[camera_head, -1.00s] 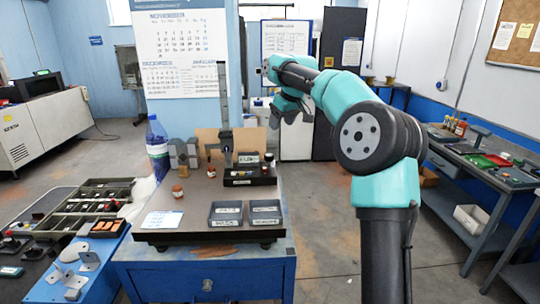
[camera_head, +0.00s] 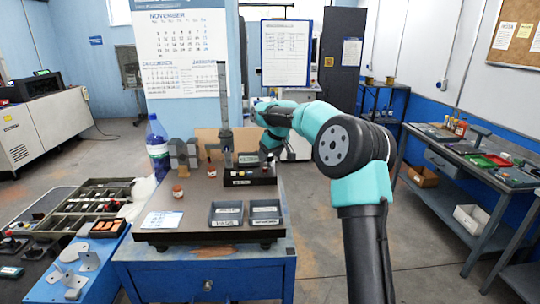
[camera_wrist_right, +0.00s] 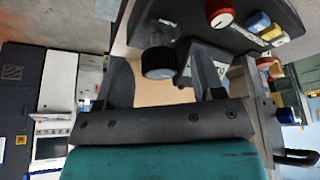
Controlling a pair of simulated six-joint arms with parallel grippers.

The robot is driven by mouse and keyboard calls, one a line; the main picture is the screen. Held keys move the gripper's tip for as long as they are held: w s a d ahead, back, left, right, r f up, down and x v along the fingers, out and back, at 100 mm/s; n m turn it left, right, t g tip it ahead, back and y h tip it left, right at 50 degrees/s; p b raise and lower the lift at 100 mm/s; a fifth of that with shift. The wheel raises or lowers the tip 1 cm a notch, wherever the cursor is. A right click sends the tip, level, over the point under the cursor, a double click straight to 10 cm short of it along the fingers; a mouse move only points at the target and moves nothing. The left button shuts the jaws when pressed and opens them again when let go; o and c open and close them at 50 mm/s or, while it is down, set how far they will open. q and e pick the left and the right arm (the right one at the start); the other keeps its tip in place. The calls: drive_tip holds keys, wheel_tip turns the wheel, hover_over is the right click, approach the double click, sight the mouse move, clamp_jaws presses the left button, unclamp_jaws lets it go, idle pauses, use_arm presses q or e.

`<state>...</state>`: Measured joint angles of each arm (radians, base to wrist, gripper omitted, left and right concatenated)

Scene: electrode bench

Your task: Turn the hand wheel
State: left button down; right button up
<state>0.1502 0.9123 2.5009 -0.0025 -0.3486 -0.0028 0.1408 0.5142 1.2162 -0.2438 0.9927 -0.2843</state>
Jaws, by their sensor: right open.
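My right gripper (camera_head: 268,146) is low over the bench, at the right side of a black box (camera_head: 245,180). In the right wrist view, my right gripper (camera_wrist_right: 162,62) is open, with one dark finger on each side. A short black round knob (camera_wrist_right: 158,64), which may be the hand wheel, shows between the fingers; I cannot tell whether they touch it. A red knob (camera_wrist_right: 219,13) with a white rim sits on the dark box beyond. In the head view, the arm and gripper partly hide this spot. My left gripper is not in view.
A tall grey column (camera_head: 224,105) stands behind the box. Two dark labelled trays (camera_head: 226,220) lie at the front of the bench top (camera_head: 190,238). A blue bottle (camera_head: 157,150) and a small orange-lidded jar (camera_head: 178,192) stand to the left.

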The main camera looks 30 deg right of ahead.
drive_tip(key=shift+f, duration=0.15)
drive_tip(key=shift+c, duration=0.2)
drive_tip(key=c, duration=0.9)
drive_tip(key=shift+m, duration=0.3)
drive_tip(key=m+h, duration=0.1)
drive_tip(key=m, duration=0.1)
drive_tip(key=m+h, duration=0.1)
drive_tip(key=m, duration=0.2)
drive_tip(key=shift+a, duration=0.2)
drive_tip(key=m+h, duration=0.1)
drive_tip(key=m, duration=0.1)
drive_tip(key=m+g, duration=0.1)
drive_tip(key=m, duration=0.2)
drive_tip(key=shift+w+h, duration=0.1)
drive_tip(key=shift+h, duration=0.3)
